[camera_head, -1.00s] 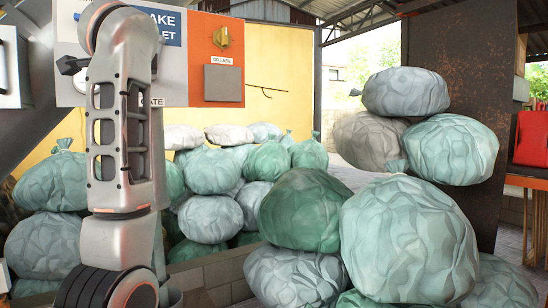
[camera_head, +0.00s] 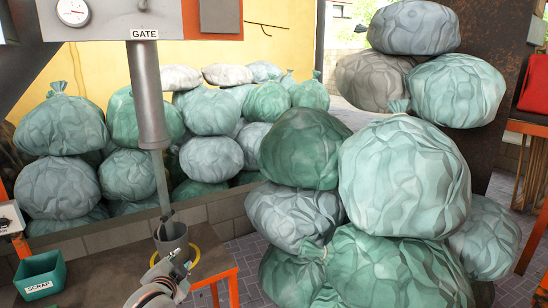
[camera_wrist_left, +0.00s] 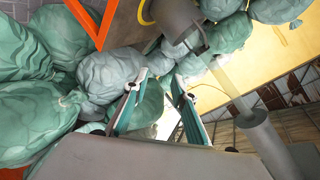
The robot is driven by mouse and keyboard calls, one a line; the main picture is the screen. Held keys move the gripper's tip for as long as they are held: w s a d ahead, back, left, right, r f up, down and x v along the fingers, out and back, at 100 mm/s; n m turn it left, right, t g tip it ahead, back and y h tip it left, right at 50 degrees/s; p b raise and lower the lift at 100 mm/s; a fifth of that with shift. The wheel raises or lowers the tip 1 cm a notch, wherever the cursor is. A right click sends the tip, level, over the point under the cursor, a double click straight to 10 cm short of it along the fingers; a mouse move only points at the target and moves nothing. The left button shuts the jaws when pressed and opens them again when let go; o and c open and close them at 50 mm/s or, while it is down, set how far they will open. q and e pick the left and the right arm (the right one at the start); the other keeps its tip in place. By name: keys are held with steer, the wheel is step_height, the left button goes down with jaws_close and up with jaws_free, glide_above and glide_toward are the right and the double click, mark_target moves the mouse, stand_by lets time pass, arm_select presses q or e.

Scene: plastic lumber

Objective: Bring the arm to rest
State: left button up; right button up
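My left arm shows low in the camera_head view, with the left gripper (camera_head: 172,268) at the bottom, close to a grey cup (camera_head: 174,238) above the workbench. In the left wrist view the two fingers of the gripper (camera_wrist_left: 157,85) stand apart with nothing visible between them. Behind them are stuffed bags, and the cup (camera_wrist_left: 172,18) is beyond the fingertips near the top. I cannot tell from the camera_head view whether the gripper touches the cup. My right gripper is not in view.
A grey spout (camera_head: 147,95) under the GATE label has a thin grey strand (camera_head: 161,185) running down into the cup. A green SCRAP bin (camera_head: 40,273) stands at the left. Stuffed bags (camera_head: 405,175) crowd the right; more lie behind a low wall (camera_head: 222,208).

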arm_select(q)
steer(key=s+d+f+n+g+h, duration=0.1)
steer(key=s+d+f, duration=0.1)
steer(key=s+f, duration=0.6)
steer(key=s+d+f+n+g+h, duration=0.1)
steer(key=s+d+f+n+h, duration=0.1)
steer(key=s+f, duration=0.6)
steer(key=s+d+f+n+h, duration=0.1)
steer(key=s+f, duration=0.7)
steer(key=s, duration=1.1)
steer(key=shift+d+n+g, duration=0.4)
steer(key=shift+d+n, duration=0.2)
steer(key=shift+d, duration=0.15)
